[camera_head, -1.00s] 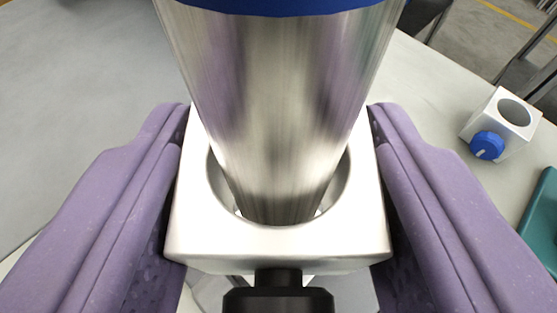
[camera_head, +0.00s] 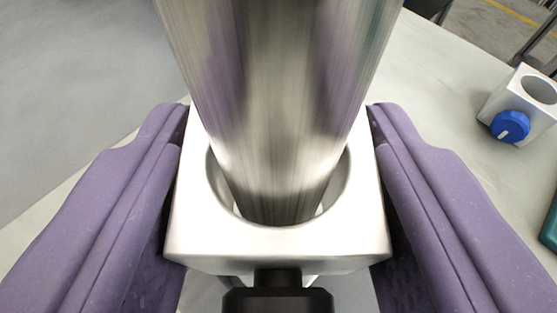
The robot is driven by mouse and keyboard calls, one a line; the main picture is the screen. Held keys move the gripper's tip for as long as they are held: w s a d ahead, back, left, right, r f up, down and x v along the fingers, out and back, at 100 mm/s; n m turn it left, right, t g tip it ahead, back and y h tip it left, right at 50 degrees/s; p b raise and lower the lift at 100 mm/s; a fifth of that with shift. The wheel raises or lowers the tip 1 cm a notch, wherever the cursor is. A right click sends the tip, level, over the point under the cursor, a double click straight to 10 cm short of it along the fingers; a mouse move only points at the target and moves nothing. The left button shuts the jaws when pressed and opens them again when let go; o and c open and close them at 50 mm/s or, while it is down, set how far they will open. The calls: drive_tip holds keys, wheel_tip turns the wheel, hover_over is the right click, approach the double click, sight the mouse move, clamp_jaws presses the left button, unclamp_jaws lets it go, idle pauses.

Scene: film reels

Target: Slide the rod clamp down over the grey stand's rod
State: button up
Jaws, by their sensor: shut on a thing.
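The rod clamp (camera_head: 279,246) is a silvery metal block with a round hole and a black knob (camera_head: 277,300) on its near side. My gripper (camera_head: 278,185) has purple fingers and is shut on the clamp from left and right. The thick, polished metal rod (camera_head: 285,110) passes through the clamp's hole, with the clamp around it. A gap shows between rod and hole on both sides. The rod's upper end is out of the picture. The stand's base is mostly hidden below the clamp.
A second silvery block with a hole and a blue knob (camera_head: 518,108) stands on the pale table (camera_head: 440,80) at the right. A teal thing (camera_head: 550,228) shows at the right edge. Grey floor (camera_head: 80,80) lies at the left.

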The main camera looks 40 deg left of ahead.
drive_tip(key=shift+f+b, duration=0.35)
drive_tip(key=shift+f, duration=0.7)
drive_tip(key=o, duration=1.2)
drive_tip(key=shift+o, duration=0.2)
